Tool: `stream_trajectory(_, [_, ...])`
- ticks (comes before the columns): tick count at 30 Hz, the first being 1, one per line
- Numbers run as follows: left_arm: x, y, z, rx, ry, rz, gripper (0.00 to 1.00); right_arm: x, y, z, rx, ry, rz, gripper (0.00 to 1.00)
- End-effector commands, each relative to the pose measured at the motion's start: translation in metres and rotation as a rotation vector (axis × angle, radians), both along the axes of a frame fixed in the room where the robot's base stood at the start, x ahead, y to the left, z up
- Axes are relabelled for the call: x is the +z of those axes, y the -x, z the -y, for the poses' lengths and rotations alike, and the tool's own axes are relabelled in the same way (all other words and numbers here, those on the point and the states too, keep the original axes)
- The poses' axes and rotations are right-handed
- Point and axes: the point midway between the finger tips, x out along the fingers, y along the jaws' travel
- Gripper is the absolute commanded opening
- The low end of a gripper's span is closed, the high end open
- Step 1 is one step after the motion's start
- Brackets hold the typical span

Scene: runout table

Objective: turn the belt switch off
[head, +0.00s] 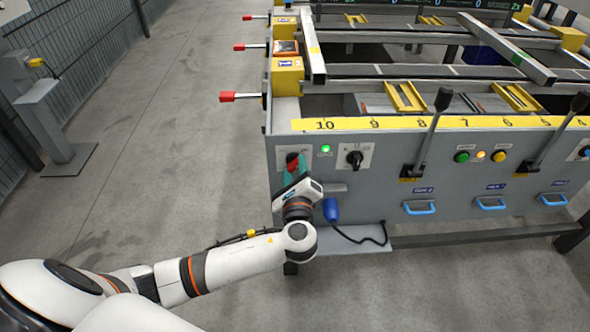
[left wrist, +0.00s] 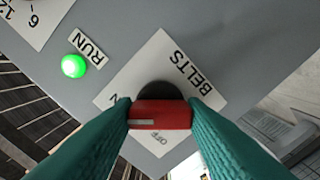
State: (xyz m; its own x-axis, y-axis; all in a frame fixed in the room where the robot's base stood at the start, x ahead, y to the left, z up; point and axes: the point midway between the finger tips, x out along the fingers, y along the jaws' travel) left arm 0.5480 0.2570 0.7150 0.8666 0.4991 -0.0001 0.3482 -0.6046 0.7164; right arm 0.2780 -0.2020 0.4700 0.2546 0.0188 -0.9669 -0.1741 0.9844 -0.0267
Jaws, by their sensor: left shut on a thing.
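The belt switch has a red handle (left wrist: 160,115) on a black round base, on a white plate (left wrist: 185,65) marked BELTS. In the left wrist view, OFF shows below the handle, and an N shows at the left, partly hidden by a finger. The handle lies level in that picture, with a white mark on its left part; I cannot tell which label it points to. My left gripper (left wrist: 160,116) is shut on the handle, a teal finger at each end. In the head view my left gripper (head: 293,168) covers much of the switch plate.
A green RUN lamp (head: 325,149) is lit beside the switch. A black knob (head: 355,157) sits to the right, then black levers (head: 435,125) stick up. A blue plug-like object (head: 331,210) hangs below with a black cable.

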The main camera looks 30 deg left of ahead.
Motion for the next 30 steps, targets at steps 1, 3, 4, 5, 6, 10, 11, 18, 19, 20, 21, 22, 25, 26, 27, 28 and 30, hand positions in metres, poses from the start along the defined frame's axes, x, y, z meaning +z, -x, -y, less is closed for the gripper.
stream_trajectory(1, [-0.001, 0.001, 0.000, 0.001, 0.010, 0.003, 0.15, -0.001, 0.001, 0.000, 0.000, 0.000, -0.002, 0.35])
stream_trajectory(3, [-0.002, 0.001, 0.000, 0.002, 0.030, 0.015, 0.15, -0.001, 0.001, 0.000, 0.000, 0.001, -0.006, 0.35])
stream_trajectory(4, [-0.002, 0.000, 0.000, 0.003, 0.040, 0.020, 0.15, 0.000, 0.001, 0.000, 0.000, 0.001, -0.008, 0.35])
stream_trajectory(5, [-0.002, 0.001, 0.000, 0.003, 0.052, 0.026, 0.15, 0.001, 0.001, 0.000, 0.000, 0.001, -0.008, 0.35])
stream_trajectory(6, [-0.002, 0.001, 0.000, 0.001, 0.071, 0.037, 0.15, 0.002, 0.001, 0.000, 0.000, 0.001, -0.007, 0.35])
stream_trajectory(10, [-0.003, 0.001, 0.000, 0.003, 0.147, 0.081, 0.15, 0.019, 0.000, 0.001, 0.000, 0.001, 0.011, 0.35])
stream_trajectory(11, [-0.003, 0.001, 0.000, 0.003, 0.169, 0.094, 0.15, 0.022, 0.000, 0.001, 0.000, 0.001, 0.012, 0.35])
stream_trajectory(18, [-0.004, 0.001, 0.000, 0.004, 0.361, 0.204, 0.15, 0.053, 0.004, 0.002, -0.004, 0.000, 0.031, 0.35])
stream_trajectory(19, [-0.004, 0.001, 0.000, 0.004, 0.385, 0.219, 0.15, 0.058, 0.004, 0.002, -0.004, -0.001, 0.033, 0.35])
stream_trajectory(20, [-0.004, 0.001, 0.000, 0.004, 0.412, 0.233, 0.15, 0.063, 0.006, 0.002, -0.004, -0.001, 0.035, 0.35])
stream_trajectory(21, [-0.004, 0.001, 0.000, 0.004, 0.445, 0.252, 0.15, 0.070, 0.007, 0.002, -0.005, -0.001, 0.041, 0.35])
stream_trajectory(22, [-0.005, 0.001, 0.000, 0.005, 0.469, 0.266, 0.15, 0.075, 0.008, 0.003, -0.005, -0.001, 0.044, 0.35])
stream_trajectory(25, [-0.005, 0.001, 0.000, 0.005, 0.551, 0.315, 0.15, 0.094, 0.015, 0.004, -0.006, -0.002, 0.054, 0.35])
stream_trajectory(26, [-0.005, 0.001, 0.000, 0.004, 0.576, 0.328, 0.15, 0.100, 0.017, 0.004, -0.007, -0.002, 0.057, 0.35])
stream_trajectory(27, [-0.005, 0.001, 0.000, 0.004, 0.609, 0.348, 0.15, 0.100, 0.018, 0.004, -0.007, -0.002, 0.056, 0.35])
stream_trajectory(28, [-0.005, 0.001, 0.000, 0.005, 0.634, 0.362, 0.15, 0.096, 0.018, 0.004, -0.007, -0.001, 0.053, 0.35])
stream_trajectory(30, [-0.005, 0.001, 0.000, 0.005, 0.691, 0.395, 0.15, 0.091, 0.018, 0.004, -0.007, -0.001, 0.052, 0.35])
